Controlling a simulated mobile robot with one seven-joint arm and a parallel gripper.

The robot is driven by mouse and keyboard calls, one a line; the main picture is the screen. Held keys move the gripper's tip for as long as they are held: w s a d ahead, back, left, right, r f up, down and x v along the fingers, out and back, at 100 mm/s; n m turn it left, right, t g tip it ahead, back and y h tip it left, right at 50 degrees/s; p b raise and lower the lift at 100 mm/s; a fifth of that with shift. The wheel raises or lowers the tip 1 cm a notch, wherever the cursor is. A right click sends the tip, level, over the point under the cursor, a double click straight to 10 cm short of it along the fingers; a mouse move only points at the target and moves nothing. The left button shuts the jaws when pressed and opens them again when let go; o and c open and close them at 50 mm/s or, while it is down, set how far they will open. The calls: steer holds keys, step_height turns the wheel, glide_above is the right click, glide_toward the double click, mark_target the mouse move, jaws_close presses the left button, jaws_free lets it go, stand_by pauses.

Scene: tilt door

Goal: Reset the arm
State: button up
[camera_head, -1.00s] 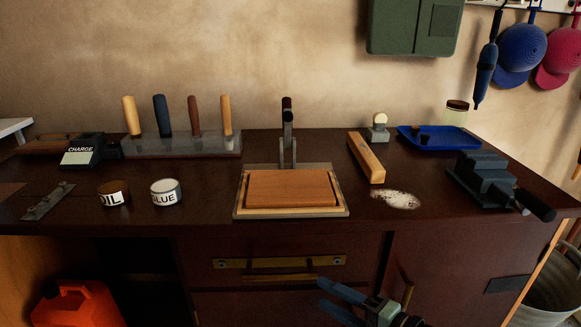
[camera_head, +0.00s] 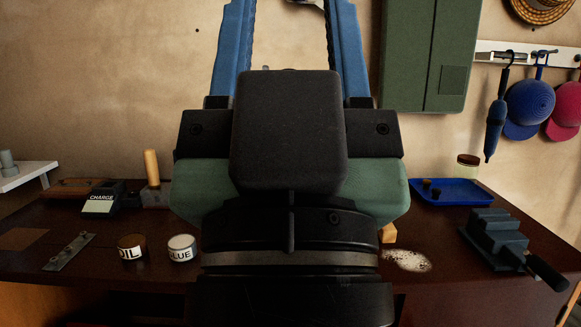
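My gripper (camera_head: 290,45) fills the middle of the head view, raised in front of the bench and pointing up.
A dark workbench (camera_head: 75,255) spans the view. On it are an oil tin (camera_head: 132,247), a glue tin (camera_head: 182,248), a charger (camera_head: 103,200), a blue tray (camera_head: 447,191) and a vise (camera_head: 502,240). A green cabinet (camera_head: 425,60) and caps (camera_head: 531,105) hang on the wall.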

step_height(320, 180, up, 30)
steer(key=p, duration=2.7)
